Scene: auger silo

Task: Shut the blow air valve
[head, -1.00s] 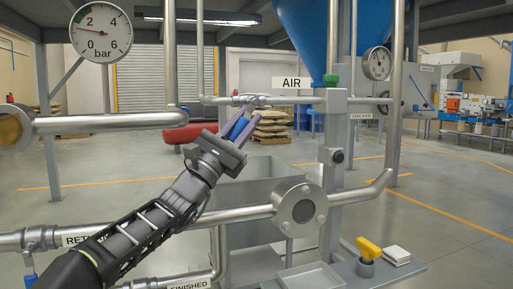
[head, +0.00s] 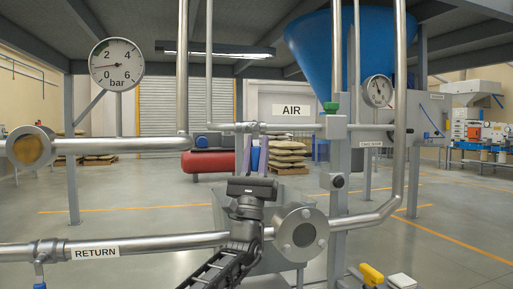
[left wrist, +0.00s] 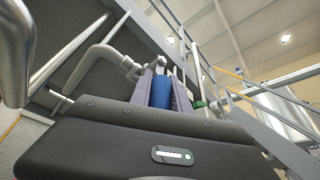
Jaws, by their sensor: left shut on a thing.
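The blow air valve (head: 251,127) sits on the horizontal pipe below the AIR label (head: 292,110). Its blue handle (head: 256,156) hangs about straight down, across the pipe, between my gripper's fingers. My left gripper (head: 254,155) reaches up from below and is shut on this handle. In the left wrist view the blue handle (left wrist: 162,92) stands between the two purple-grey fingers, with the pipe fitting beyond it. The fingers partly cover the handle in the head view. My right gripper is not in view.
A RETURN pipe (head: 150,246) with a round flanged sight glass (head: 301,233) runs low in front, close to my left arm. Upright pipes (head: 183,80) stand left and right. A pressure gauge (head: 116,65) is at upper left. A yellow handle (head: 371,274) is at lower right.

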